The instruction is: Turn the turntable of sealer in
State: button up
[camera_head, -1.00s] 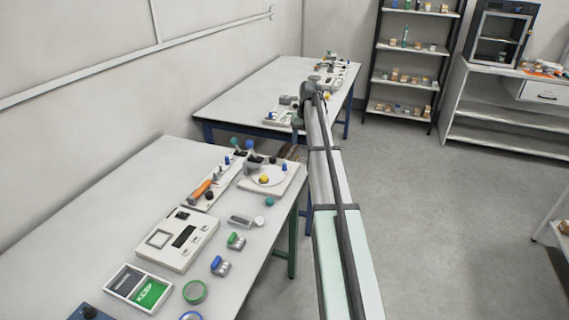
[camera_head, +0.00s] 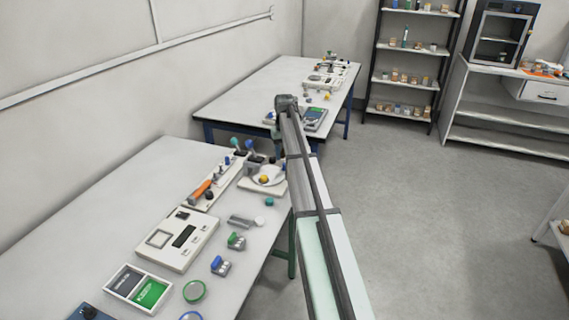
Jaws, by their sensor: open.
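The sealer is at the far right corner of the near table, with a white base, a grey block and a round white turntable (camera_head: 276,178). A yellow knob (camera_head: 264,180) shows at the turntable's front. My gripper (camera_head: 274,158) hangs at the end of my arm, above and just behind the turntable in the picture. It is open, with nothing visible in it. Its fingertips are small and partly lost against the sealer, so I cannot tell whether they touch it.
Left of the sealer is a white panel with an orange-handled tool (camera_head: 201,190) and several knobs. A white scale-like device (camera_head: 178,238), small clamps and a green ring (camera_head: 194,291) lie nearer. A second table (camera_head: 240,100) stands behind. The floor on the right is clear.

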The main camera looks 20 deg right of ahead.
aim_at(284, 164)
jog(key=shift+f, duration=2.35)
grip_shut()
